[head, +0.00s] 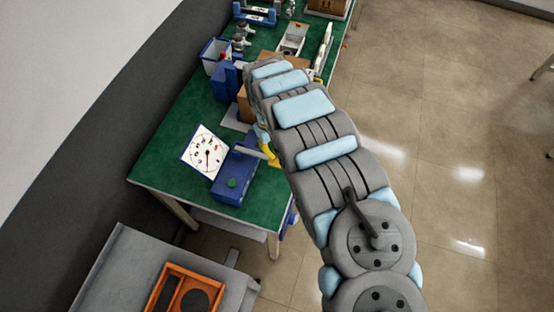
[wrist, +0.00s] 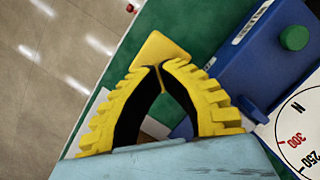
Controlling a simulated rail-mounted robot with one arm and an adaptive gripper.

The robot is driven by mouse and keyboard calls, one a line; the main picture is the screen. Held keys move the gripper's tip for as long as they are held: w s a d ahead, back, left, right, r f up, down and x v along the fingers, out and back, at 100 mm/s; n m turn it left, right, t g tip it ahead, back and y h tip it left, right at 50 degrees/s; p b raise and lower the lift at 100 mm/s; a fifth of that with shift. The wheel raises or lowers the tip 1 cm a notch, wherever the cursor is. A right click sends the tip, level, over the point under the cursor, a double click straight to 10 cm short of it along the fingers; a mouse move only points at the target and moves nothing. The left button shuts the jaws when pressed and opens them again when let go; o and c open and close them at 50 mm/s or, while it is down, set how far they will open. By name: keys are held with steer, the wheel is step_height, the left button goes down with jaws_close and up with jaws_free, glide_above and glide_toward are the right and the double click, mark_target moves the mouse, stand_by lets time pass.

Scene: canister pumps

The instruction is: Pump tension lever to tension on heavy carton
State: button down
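A blue tensioner box (head: 235,172) with a green button stands near the front end of the green table. It also shows in the wrist view (wrist: 262,65). A grey bar runs from it toward yellow parts beside my arm. My gripper (wrist: 161,66) has its two yellow ribbed fingers brought together at the tips, on a yellow handle piece (wrist: 160,46), apparently the tension lever's end. The white dial (head: 206,151) beside the box has a dark needle; its marks N, 300 and 250 show in the wrist view. A brown carton (head: 244,106) stands behind the box, partly hidden by my arm.
The green table (head: 165,150) is clear at its left front. A blue bin (head: 215,57) and several fittings stand farther back. An orange tray (head: 185,292) lies on a grey surface at the front. Open tiled floor (head: 450,120) is on the right.

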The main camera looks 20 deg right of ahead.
steer(key=shift+f, duration=0.25)
steer(key=shift+f+b, duration=0.95)
steer(key=shift+f, duration=0.7)
steer(key=shift+s+r, duration=0.1)
steer(key=shift+r, duration=0.1)
steer(key=w+b, duration=0.1)
steer(key=w+r+b, duration=0.1)
steer(key=w, duration=0.1)
steer(key=shift+a, duration=0.2)
steer(key=v, duration=1.2)
steer(key=shift+w, duration=0.1)
